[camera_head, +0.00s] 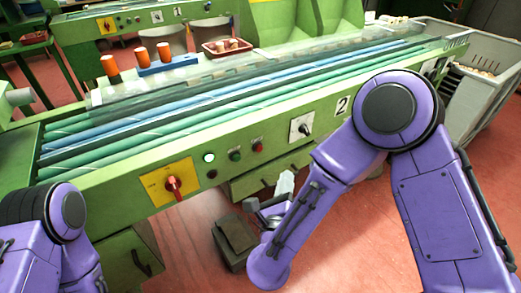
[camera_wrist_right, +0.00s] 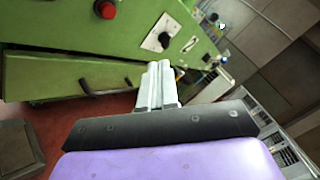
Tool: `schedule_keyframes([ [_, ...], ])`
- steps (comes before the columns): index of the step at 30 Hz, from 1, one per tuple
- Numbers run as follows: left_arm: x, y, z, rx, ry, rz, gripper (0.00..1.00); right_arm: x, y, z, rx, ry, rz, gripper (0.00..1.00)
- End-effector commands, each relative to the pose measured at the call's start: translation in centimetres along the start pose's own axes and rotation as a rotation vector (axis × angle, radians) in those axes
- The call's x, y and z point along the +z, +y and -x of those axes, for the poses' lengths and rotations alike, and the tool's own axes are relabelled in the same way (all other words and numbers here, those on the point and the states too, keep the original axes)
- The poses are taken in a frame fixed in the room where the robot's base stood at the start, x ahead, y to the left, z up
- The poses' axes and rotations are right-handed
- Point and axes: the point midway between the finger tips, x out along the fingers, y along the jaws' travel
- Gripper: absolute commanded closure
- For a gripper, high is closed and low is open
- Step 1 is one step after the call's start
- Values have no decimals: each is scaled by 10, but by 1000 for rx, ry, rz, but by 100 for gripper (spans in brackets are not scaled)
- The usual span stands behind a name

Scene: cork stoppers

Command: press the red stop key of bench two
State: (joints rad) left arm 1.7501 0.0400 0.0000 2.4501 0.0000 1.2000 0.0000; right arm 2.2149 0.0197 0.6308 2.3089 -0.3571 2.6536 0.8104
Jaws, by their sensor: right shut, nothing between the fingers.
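Bench two (camera_head: 90,190) is the long green bench with a "2" label (camera_head: 342,105) on its front panel. The red stop key (camera_head: 258,147) is a small round red button on that panel; it also shows at the top of the right wrist view (camera_wrist_right: 105,9). My right gripper (camera_head: 285,180) is shut and empty, below and to the right of the red key in the head view, apart from it. In the right wrist view its pale fingers (camera_wrist_right: 159,75) lie together in front of the green drawer. My left gripper is out of view; only part of that arm shows.
A green key (camera_head: 235,155) and a lit white lamp (camera_head: 208,157) sit left of the red key. A red rotary switch on a yellow plate (camera_head: 173,184) is farther left. A dial on a white plate (camera_head: 300,127) is right. A drawer (camera_head: 265,178) is below.

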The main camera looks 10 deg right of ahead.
Motion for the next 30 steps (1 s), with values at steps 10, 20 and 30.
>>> schedule_keyframes([
  [10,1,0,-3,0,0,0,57,22,25,-33,0,2,-1,100],
  [20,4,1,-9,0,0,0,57,40,42,-57,-1,0,2,100],
  [30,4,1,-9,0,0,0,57,42,43,-59,1,0,3,100],
])
